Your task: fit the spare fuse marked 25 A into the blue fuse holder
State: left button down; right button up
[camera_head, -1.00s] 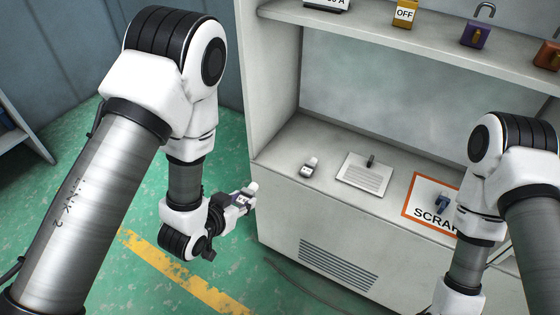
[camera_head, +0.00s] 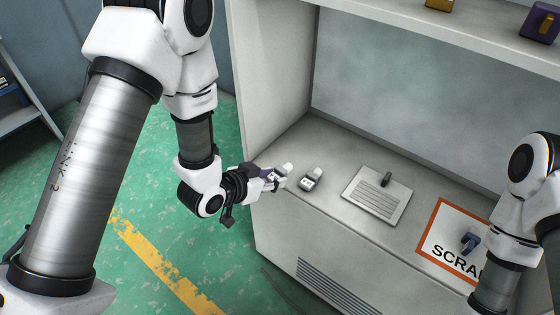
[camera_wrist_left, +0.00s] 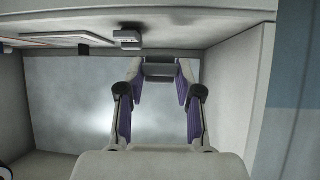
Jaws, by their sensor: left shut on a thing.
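My left gripper (camera_head: 280,178) is shut on a small piece with a pale, rounded end (camera_head: 287,169), just over the front left edge of the grey worktop. In the left wrist view the piece shows as a grey block (camera_wrist_left: 159,68) between the purple finger pads. Its marking cannot be read. A similar pale-topped piece with a dark, labelled base (camera_head: 311,180) stands on the worktop just right of the gripper; I cannot read its rating. I cannot identify a blue fuse holder for certain. My right gripper is out of view.
A pale, lined plate (camera_head: 377,196) with a dark piece (camera_head: 386,179) lies mid-worktop. The SCRAP sheet (camera_head: 440,235) lies right of it. A side wall (camera_head: 270,75) bounds the left. Yellow (camera_head: 440,4) and purple (camera_head: 541,22) padlocks are on the upper shelf.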

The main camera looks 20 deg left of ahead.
pick_arm(q)
jog(key=w, duration=0.3)
jog(key=w+a, duration=0.1)
jog(key=w, duration=0.2)
jog(key=w+a+f, duration=0.1)
jog(key=w, duration=0.3)
jog(key=shift+a, duration=0.15)
jog(key=shift+w+a+f+b, duration=0.15)
jog(key=shift+w+b, duration=0.1)
jog(key=shift+b, duration=0.2)
notch_tip(320, 180, down, 4)
jog(key=b, duration=0.3)
jog(key=shift+r, duration=0.45)
jog(key=c, duration=0.8)
grip_release()
jog(key=shift+f, duration=0.15)
jog(key=shift+o, duration=0.2)
